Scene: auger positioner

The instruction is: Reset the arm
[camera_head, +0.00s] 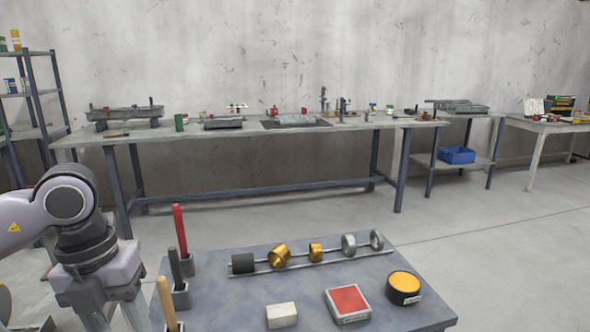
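My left arm comes in from the left edge, with a pale link, a dark round joint and a grey wrist part pointing down. The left gripper (112,318) is at the bottom edge, left of the near table (235,305). Its lower end is cut off by the frame, so I cannot tell how far its fingers are apart or whether they hold anything. My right arm and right gripper do not show.
The near table bears red, black and wooden handles in holders, a rod with several rings (279,254), a white block (281,315), a red-topped box (347,303) and a yellow-topped tin (403,287). A long workbench (220,134) stands behind across open floor; shelves (35,92) stand left.

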